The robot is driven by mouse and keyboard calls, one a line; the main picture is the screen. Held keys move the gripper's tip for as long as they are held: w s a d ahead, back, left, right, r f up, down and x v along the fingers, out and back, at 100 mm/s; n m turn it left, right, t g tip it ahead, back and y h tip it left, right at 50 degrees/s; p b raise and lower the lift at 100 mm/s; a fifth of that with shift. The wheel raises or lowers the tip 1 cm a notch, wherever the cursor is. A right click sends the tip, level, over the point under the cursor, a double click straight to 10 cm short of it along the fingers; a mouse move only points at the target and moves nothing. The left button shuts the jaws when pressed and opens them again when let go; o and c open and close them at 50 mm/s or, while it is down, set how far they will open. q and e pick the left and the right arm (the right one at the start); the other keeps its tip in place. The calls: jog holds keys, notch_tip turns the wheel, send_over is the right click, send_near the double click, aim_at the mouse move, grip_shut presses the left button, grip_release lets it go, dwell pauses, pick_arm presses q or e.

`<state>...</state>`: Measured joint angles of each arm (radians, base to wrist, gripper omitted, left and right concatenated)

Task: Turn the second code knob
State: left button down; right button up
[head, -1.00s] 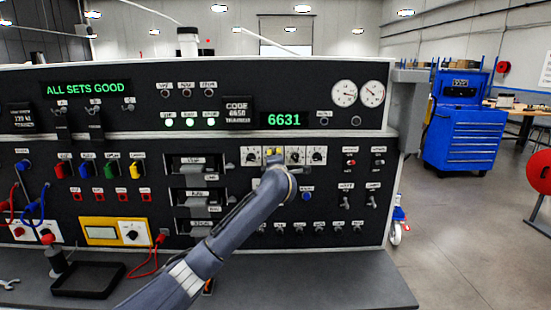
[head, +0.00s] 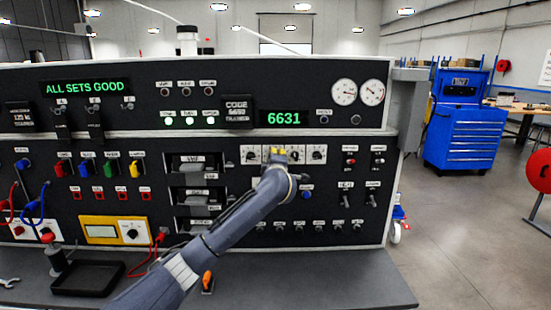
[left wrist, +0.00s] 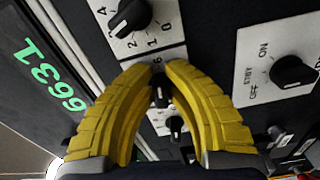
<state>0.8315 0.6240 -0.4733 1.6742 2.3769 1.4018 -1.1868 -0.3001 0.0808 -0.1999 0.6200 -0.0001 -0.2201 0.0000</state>
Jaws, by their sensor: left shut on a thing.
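The code knobs sit in a row of white dials under the green readout (head: 284,118), which shows 6631. The first knob (head: 251,155), third knob (head: 296,155) and fourth knob (head: 317,155) are visible. My left gripper (head: 275,154) is at the second dial and mostly hides it. In the left wrist view its yellow fingers (left wrist: 162,72) close around the dark second knob (left wrist: 160,96), one on each side. The third knob (left wrist: 131,15) is above them and the first knob (left wrist: 175,125) below. The right gripper is in neither view.
A code plate (head: 238,108) is left of the readout; its small text is hard to read. An ON/STBY/OFF knob (left wrist: 291,72) is close on the right in the wrist view. Switches, a black tray (head: 88,278) and an orange-handled tool (head: 207,281) are nearby.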

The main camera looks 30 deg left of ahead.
pick_arm(q)
jog(key=c, duration=1.4)
grip_release()
jog(key=v, duration=1.2)
